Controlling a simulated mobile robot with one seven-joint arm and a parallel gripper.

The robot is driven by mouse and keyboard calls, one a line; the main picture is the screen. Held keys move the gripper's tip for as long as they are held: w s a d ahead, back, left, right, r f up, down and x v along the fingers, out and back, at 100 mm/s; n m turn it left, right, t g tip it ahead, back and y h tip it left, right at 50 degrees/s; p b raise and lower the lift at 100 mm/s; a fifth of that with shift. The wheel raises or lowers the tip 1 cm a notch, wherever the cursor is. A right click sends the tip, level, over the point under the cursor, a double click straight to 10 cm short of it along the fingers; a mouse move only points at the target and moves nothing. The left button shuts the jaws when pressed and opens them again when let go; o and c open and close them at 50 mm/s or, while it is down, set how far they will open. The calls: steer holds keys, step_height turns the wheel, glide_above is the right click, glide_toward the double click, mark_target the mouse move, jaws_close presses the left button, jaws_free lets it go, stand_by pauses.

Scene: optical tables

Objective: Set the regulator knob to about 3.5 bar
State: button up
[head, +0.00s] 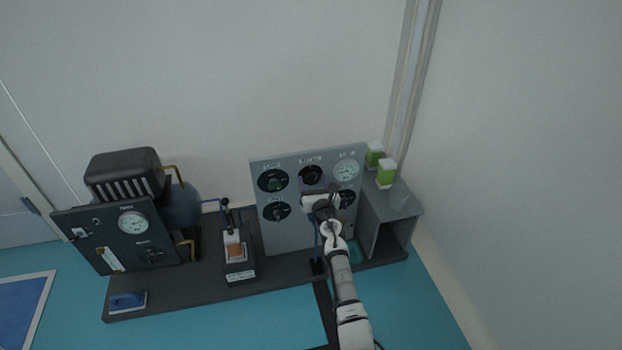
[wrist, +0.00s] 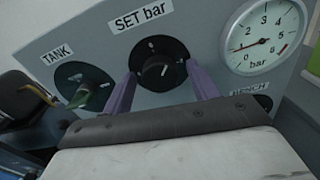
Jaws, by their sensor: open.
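The regulator knob (wrist: 157,70), black with a white pointer line, sits under the "SET bar" label in the wrist view. Its dial (head: 312,174) also shows at the top middle of the grey panel in the head view. My gripper (wrist: 160,84) is open, with one purple finger on each side of the knob; whether they touch it I cannot tell. In the head view, my gripper (head: 318,192) is in front of the panel, just below that dial.
The TANK knob (wrist: 83,92), with a green handle, is left of the regulator knob. A BENCH label (wrist: 250,100) is below the gauge, partly hidden. Two green-and-white containers (head: 386,172) stand on the grey shelf at right. A compressor (head: 125,172) stands at left.

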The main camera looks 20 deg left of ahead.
steer(key=c, duration=1)
steer(key=shift+m, duration=0.3)
